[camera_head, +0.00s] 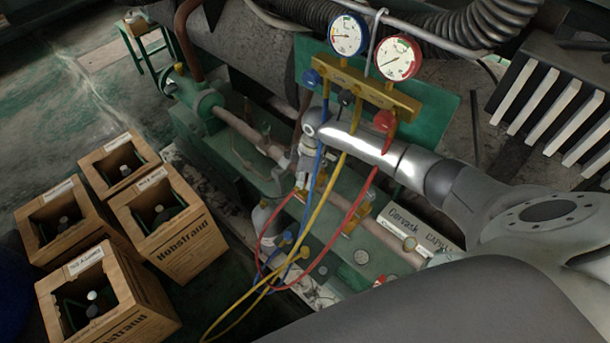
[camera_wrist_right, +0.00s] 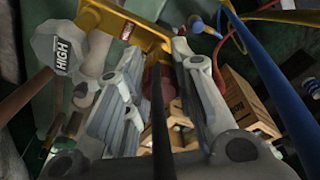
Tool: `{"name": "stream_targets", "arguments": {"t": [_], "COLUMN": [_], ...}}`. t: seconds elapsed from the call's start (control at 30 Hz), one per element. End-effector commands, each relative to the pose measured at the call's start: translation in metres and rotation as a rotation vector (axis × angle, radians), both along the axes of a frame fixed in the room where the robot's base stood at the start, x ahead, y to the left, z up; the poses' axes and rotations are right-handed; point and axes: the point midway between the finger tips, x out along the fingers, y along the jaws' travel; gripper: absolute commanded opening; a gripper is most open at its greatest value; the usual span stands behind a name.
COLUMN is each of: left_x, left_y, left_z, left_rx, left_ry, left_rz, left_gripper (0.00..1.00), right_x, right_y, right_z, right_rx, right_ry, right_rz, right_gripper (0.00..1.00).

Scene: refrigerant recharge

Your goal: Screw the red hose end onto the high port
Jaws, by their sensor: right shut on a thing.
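My right gripper (camera_head: 302,178) reaches down in front of the manifold to the pipework on the green base. It is shut, and the red hose (camera_head: 348,222) loops from under the red knob, down and back up to its fingertips. The hose end itself is mostly hidden between the fingers. In the right wrist view the two grey fingers (camera_wrist_right: 156,62) fill the middle. A white tag reading HIGH (camera_wrist_right: 62,55) shows beside them on the left. The high port is hidden or too unclear to pick out, so I cannot tell whether the hose end touches it. My left gripper is out of view.
The gauge manifold (camera_head: 365,85) hangs above with two dials. The yellow hose (camera_head: 318,232) and blue hose (camera_head: 318,165) hang close to my gripper. Several wooden crates (camera_head: 185,240) stand on the floor at the left. A ribbed radiator (camera_head: 555,105) is at the upper right.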

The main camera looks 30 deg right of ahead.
Motion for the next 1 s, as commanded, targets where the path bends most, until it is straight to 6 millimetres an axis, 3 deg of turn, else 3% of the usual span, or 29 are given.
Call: {"name": "stream_targets", "arguments": {"t": [1.0], "left_x": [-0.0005], "left_y": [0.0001], "left_z": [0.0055], "left_rx": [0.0], "left_ry": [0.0], "left_rz": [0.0], "left_gripper": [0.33], "right_x": [0.0007], "right_y": [-0.0001], "right_z": [-0.0004], "right_rx": [0.0], "right_ry": [-0.001], "right_rz": [-0.001], "right_gripper": [0.0]}}
